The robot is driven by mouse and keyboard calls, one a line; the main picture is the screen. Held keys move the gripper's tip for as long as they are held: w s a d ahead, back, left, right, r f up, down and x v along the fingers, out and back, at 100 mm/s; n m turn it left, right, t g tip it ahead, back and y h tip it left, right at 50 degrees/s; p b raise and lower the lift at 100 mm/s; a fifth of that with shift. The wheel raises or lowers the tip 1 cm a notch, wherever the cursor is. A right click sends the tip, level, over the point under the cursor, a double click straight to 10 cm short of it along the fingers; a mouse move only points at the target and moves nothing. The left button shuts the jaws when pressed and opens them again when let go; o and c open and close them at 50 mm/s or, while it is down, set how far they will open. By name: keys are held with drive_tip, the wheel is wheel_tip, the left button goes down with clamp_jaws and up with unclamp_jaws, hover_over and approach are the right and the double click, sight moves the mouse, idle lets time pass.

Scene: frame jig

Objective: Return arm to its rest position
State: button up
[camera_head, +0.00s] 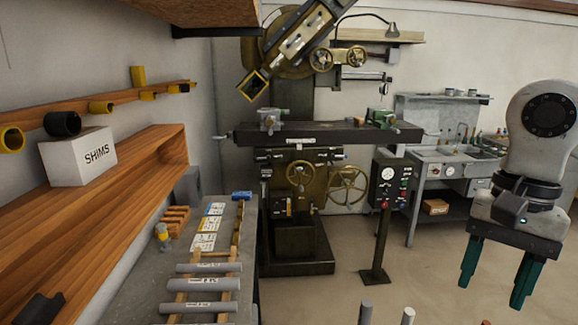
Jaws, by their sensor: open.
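My gripper (494,281) is at the right side of the head camera view, pointing down from my pale grey arm. Its two teal fingers are spread apart, with nothing between them. It hangs in the air in front of the sink bench and appears to touch nothing.
A grey bench (138,275) at the lower left holds a wooden frame with several grey rods (205,284). A SHIMS box (78,156) sits on the wooden shelf at left. A milling machine (300,190) stands at centre, with a control pedestal (386,187) beside it. Some floor is clear.

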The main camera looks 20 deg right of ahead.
wheel_tip(320, 180, up, 8)
drive_tip(key=p, duration=0.7)
drive_tip(key=shift+r, duration=0.15)
drive_tip(key=shift+r, duration=0.1)
drive_tip(key=shift+r+p, duration=0.3)
drive_tip(key=shift+p, duration=0.1)
